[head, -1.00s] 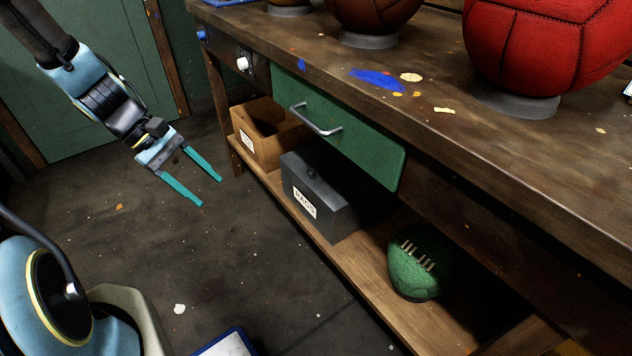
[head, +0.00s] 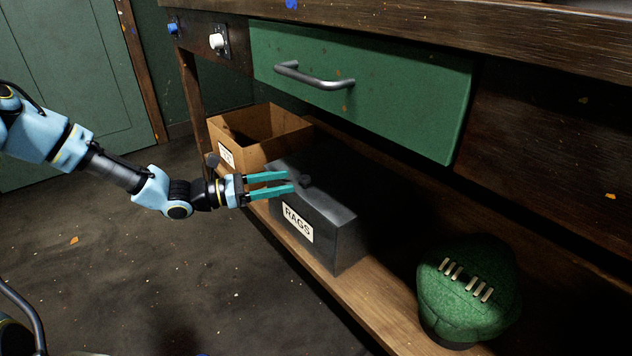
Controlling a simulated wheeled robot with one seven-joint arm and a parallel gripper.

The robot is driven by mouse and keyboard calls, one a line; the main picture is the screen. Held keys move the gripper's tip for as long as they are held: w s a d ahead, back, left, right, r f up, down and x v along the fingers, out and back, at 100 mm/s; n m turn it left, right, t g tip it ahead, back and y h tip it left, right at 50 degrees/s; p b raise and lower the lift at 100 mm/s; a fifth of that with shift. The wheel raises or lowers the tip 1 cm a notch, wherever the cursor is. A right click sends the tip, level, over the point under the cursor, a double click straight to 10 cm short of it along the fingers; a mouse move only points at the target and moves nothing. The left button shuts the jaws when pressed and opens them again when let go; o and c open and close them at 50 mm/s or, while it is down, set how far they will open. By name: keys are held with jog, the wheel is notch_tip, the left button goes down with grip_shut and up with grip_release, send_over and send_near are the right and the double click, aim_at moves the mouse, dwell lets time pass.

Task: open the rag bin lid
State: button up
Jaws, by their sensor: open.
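The rag bin (head: 338,235) is a dark grey box with a white RAGS label on its front, standing on the low wooden shelf under the bench. Its lid (head: 335,185) is shut, with a small dark knob (head: 305,181) on top. My gripper (head: 291,182) is open, its two teal fingers pointing right over the front left part of the lid. The fingertips are at the knob, which appears between or just beyond them; I cannot tell whether they touch it. The fingers hide part of the lid's left side.
An open cardboard box (head: 255,155) stands left of the bin. The green drawer (head: 400,95) with a metal handle (head: 315,78) is shut above the bin. The floor in front is clear.

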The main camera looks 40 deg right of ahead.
aim_at(317, 185)
jog(key=b+x, duration=0.2)
jog(key=x, duration=0.7)
jog(key=shift+s+d, duration=0.15)
grip_shut()
dwell(1.1)
